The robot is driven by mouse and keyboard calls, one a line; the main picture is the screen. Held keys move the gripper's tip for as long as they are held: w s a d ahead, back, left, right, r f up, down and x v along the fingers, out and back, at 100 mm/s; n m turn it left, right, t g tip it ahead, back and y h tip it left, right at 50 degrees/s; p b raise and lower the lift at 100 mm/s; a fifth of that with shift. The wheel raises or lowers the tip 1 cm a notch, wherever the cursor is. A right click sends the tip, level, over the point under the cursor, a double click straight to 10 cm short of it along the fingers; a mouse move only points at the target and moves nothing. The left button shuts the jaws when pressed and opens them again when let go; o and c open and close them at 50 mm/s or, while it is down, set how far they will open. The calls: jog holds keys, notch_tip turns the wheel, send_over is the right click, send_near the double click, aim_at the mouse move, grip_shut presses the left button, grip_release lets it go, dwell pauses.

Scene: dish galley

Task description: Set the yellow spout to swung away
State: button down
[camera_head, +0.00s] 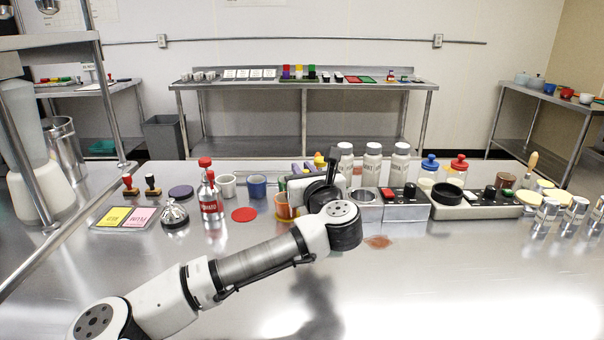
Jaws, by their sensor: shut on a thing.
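The yellow spout (319,160) shows as a small yellow piece just behind my wrist, near the middle of the bench. Two purple pieces stand just left of it. My gripper (322,178) reaches away from me at the spout, shut on it. My wrist and hand hide the fingertips and most of the spout, so its angle cannot be made out.
An orange-brown cup (284,206) is close on the left, with a red-labelled bottle (209,192) farther left.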

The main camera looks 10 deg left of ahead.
jog(key=shift+d+n+g+y, duration=0.3)
jog(key=shift+n+y, duration=0.1)
jog(key=shift+y, duration=0.1)
jog(key=shift+s, duration=0.1)
jog(key=c, duration=1.4)
grip_release()
jog(key=shift+o, duration=0.2)
jog(key=b+v, duration=0.2)
jog(key=v, duration=1.1)
jog(key=shift+s+d, duration=0.25)
jog(key=shift+s, duration=0.05)
jog(key=shift+f, duration=0.1)
